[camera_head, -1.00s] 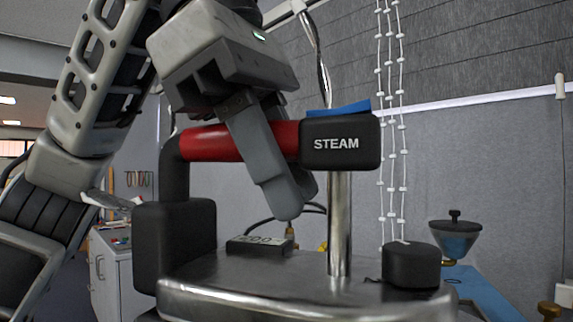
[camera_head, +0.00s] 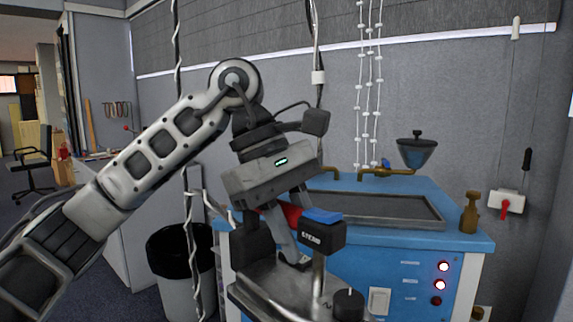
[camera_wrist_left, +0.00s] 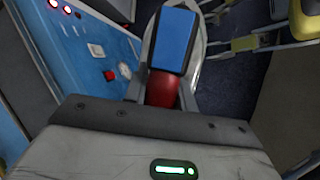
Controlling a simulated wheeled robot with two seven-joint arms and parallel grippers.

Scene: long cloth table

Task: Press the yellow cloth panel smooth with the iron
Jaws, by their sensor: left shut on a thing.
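The iron (camera_head: 268,286) has a grey metal base, a red handle, a black block marked STEAM and a blue top. My left gripper (camera_head: 287,235) is shut on the red handle (camera_head: 292,214) and holds the iron in front of a blue sink unit. In the left wrist view, the iron's blue top (camera_wrist_left: 174,42) and red handle (camera_wrist_left: 162,88) show beyond the gripper. The iron's underside is hidden. I see no yellow cloth panel or cloth table that I can make out. My right gripper is not in view.
The blue sink unit (camera_head: 405,268), with lit buttons and brass taps, stands behind the iron. White cords hang by the grey wall. Yellow and grey furniture (camera_wrist_left: 245,45) shows at the wrist view's upper right.

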